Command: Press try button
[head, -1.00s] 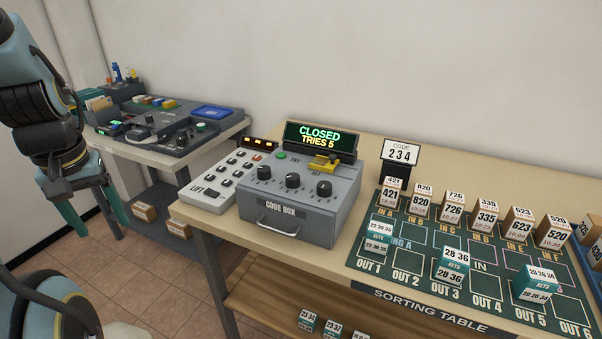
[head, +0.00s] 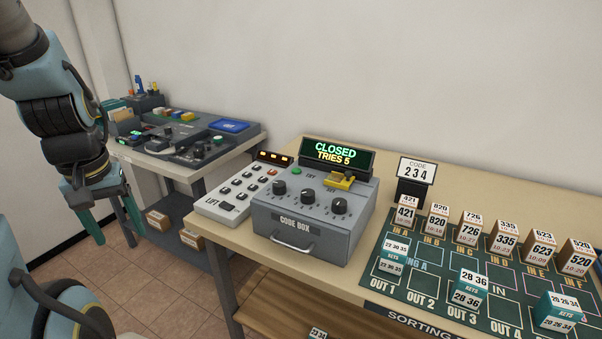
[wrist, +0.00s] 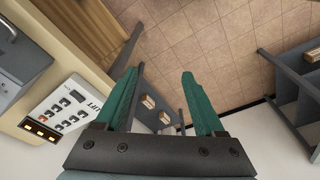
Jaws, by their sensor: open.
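The grey code box (head: 304,238) stands on the sorting table with three black dials on its sloped top. A small green button (head: 296,171), beside the label TRY, sits at the top left of the box. The display (head: 337,155) behind it reads CLOSED, TRIES 5. A yellow lever piece (head: 340,180) is at the box's top right. My gripper (head: 106,217) hangs at the left, in front of the side desk and well apart from the box. Its green fingers are apart and empty, also in the wrist view (wrist: 160,80); the green button is not visible there.
A white LIFT keypad (head: 240,191) stands left of the box; it also shows in the wrist view (wrist: 66,110). A card stand (head: 413,180) reads CODE 2 3 4. Several numbered boxes stand on the green mat (head: 421,275) at the right. Floor shows between the tables.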

